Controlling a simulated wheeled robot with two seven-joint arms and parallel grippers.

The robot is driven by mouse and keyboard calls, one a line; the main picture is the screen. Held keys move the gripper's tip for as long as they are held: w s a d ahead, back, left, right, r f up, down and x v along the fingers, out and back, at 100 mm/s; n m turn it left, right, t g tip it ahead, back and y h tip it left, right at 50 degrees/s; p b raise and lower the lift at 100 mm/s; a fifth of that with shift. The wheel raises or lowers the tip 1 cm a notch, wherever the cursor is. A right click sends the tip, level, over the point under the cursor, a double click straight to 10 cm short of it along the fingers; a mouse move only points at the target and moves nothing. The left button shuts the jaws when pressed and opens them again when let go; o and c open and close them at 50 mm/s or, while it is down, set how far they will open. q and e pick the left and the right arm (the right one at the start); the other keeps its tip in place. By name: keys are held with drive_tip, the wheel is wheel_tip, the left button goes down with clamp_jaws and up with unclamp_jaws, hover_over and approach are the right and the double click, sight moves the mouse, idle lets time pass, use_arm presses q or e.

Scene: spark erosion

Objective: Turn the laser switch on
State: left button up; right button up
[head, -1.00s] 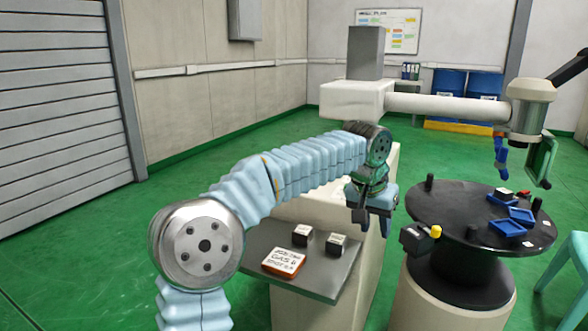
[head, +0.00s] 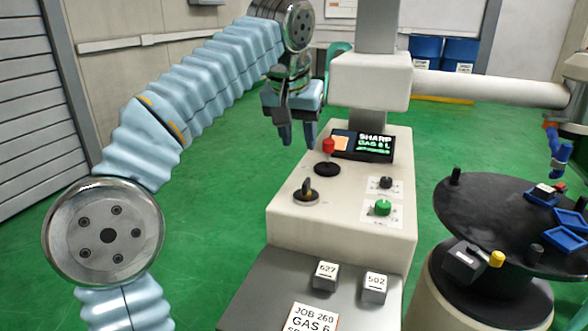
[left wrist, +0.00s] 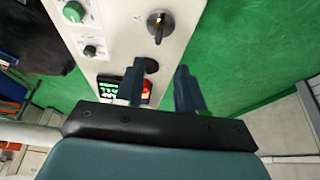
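My left gripper (head: 299,133) hangs above the far left edge of the cream console (head: 290,222), apart from its controls. In the left wrist view its two dark fingers (left wrist: 160,90) are apart, with nothing held. The console carries a red-topped lever (head: 328,147) on a black disc, just right of and below the fingertips in the head view. It also has a black rotary knob (head: 306,190), a small black knob (head: 386,182) and a green knob (head: 382,207). I cannot read which is the laser switch. My right gripper is not in view.
A lit display (head: 362,146) stands at the console's back. A grey shelf (head: 262,285) in front holds two labelled blocks and a job card (head: 312,318). A round black table (head: 480,205) with blue trays is at the right. A thick white beam (head: 480,88) crosses behind.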

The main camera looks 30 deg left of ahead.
sight(306, 181)
use_arm(q)
drive_tip(key=b+x, duration=0.2)
drive_tip(key=x, duration=0.9)
drive_tip(key=shift+w+f+b, duration=0.15)
drive_tip(key=shift+f+b, duration=0.2)
drive_tip(key=shift+b, duration=0.05)
drive_tip(key=shift+w+f, duration=0.3)
drive_tip(key=shift+f, duration=0.4)
drive_tip(key=shift+c, duration=0.4)
clamp_jaws()
